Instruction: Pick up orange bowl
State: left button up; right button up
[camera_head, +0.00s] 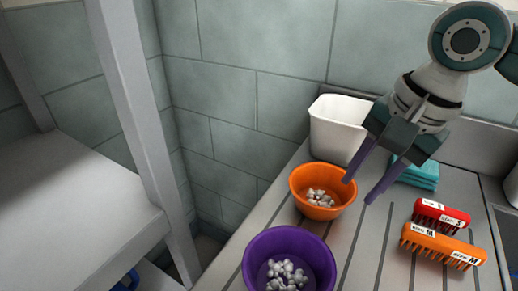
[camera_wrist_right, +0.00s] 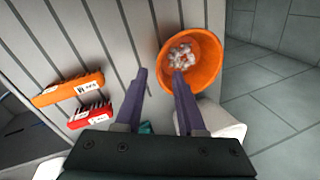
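The orange bowl (camera_head: 300,185) stands upright on the grooved grey counter and holds several small whitish pieces. In the right wrist view the orange bowl (camera_wrist_right: 207,75) is just beyond the fingertips. My right gripper (camera_head: 358,190) is open, with its purple fingers pointing down at the bowl's right side. In the wrist view one finger of the right gripper (camera_wrist_right: 159,72) overlaps the bowl's near part and the other is outside it. Nothing is held between the fingers. Whether a finger touches the bowl, I cannot tell. My left gripper is not in view.
A purple bowl (camera_head: 262,250) with similar pieces stands in front of the orange one. A white bin (camera_head: 335,128) is behind it. Folded teal cloths (camera_head: 424,176), a red brush (camera_head: 440,214) and an orange brush (camera_head: 440,245) lie to the right. A grey shelf (camera_head: 75,215) stands left.

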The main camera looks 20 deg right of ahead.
aim_at(347, 202)
jog(key=b+x, duration=0.1)
jog(key=x, duration=0.5)
jog(key=shift+a+f, duration=0.2)
jog(key=shift+f, duration=0.05)
grip_shut()
dwell(1.2)
